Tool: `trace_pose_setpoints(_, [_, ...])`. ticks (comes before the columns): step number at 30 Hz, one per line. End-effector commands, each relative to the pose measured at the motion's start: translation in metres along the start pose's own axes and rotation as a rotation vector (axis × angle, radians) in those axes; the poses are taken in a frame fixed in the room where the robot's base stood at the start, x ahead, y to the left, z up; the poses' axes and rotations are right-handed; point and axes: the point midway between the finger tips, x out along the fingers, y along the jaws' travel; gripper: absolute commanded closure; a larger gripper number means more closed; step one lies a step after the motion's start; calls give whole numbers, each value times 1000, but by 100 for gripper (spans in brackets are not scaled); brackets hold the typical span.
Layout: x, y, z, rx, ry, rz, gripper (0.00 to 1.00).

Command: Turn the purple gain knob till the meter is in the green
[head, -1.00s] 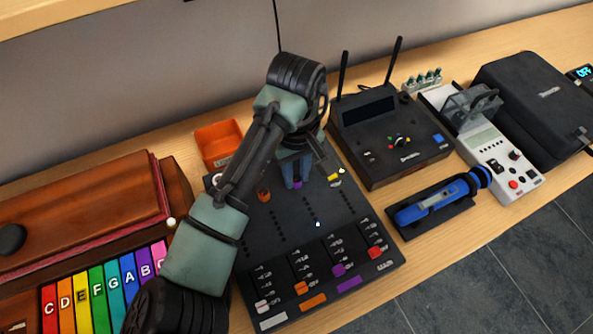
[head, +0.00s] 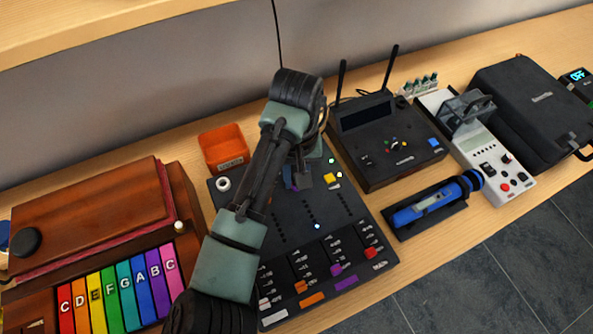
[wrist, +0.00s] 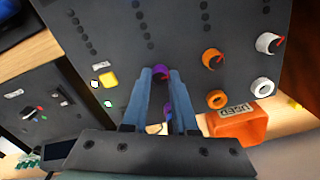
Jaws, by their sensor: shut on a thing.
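The purple gain knob (wrist: 158,72) is on a dark mixer panel (wrist: 115,45), between the tips of my gripper (wrist: 164,76) in the wrist view. My fingers are shut on the knob and hide much of it. A purple ring (wrist: 165,127) shows farther back between the fingers. In the head view my gripper (head: 292,182) is at the panel's back half, largely hidden by my arm. Columns of small dots cross the panel. One pale blue dot (head: 317,226) is lit near the front. The meter's green zone cannot be made out.
An orange bin (head: 225,148) stands behind the panel. A black box with antennas (head: 385,150) and a blue tool (head: 430,203) are at right.

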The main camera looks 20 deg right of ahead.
Motion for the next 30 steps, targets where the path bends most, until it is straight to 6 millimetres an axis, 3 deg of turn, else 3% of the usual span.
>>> trace_pose_setpoints(15, [-1,0,1,300,-3,1,100])
trace_pose_setpoints(30, [0,0,0,339,-2,0,100])
